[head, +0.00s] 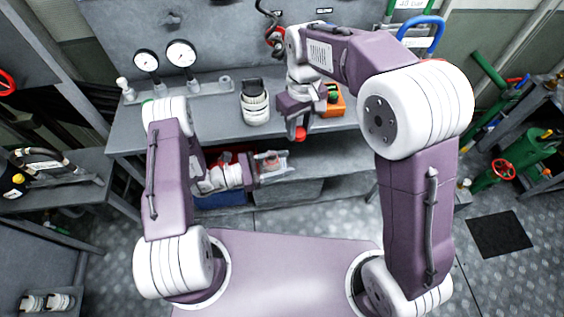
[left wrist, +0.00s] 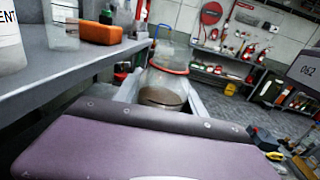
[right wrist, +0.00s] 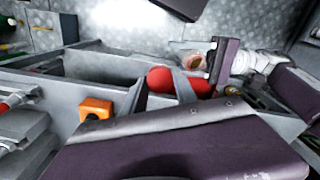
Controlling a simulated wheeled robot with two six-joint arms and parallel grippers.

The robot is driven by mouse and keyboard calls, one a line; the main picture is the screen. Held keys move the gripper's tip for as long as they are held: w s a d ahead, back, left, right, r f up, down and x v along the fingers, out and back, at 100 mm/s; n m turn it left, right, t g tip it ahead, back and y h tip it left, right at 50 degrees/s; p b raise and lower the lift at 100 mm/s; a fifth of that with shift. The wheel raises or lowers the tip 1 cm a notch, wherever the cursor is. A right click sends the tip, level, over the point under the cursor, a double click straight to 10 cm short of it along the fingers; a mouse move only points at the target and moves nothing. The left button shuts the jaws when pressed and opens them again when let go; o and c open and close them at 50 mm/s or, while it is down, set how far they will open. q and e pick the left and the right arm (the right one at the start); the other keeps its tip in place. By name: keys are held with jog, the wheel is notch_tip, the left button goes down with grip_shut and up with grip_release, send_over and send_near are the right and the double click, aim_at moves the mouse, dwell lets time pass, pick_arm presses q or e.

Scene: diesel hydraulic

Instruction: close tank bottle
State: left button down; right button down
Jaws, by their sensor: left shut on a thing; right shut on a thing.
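In the head view my left gripper (head: 268,167) is shut on a clear bottle (head: 275,161), held below the bench's front edge. In the left wrist view the clear bottle (left wrist: 170,75) has a red ring and lies between the fingers. My right gripper (head: 299,128) is shut on a red cap (head: 300,134) above and right of the bottle. In the right wrist view the red cap (right wrist: 160,79) shows at the fingers, with the round pinkish bottle end (right wrist: 191,60) beyond it. The cap and bottle look apart. The cap's far side is hidden.
On the bench (head: 215,118) stand a white container (head: 255,103) with a dark top and an orange box (head: 333,104) close to my right gripper. Pressure gauges (head: 181,54) are at the back. A lower shelf (head: 335,155) lies behind the bottle.

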jog(key=n, duration=0.2)
send_over(272, 155)
jog(key=shift+w+d+r, duration=0.15)
jog(key=shift+w+d, duration=0.15)
jog(key=shift+w, duration=0.05)
jog(key=shift+s+a, duration=0.4)
jog(key=shift+w, duration=0.1)
jog(key=shift+f, duration=2.05)
jog(key=shift+f, duration=0.85)
jog(key=shift+f, duration=0.55)
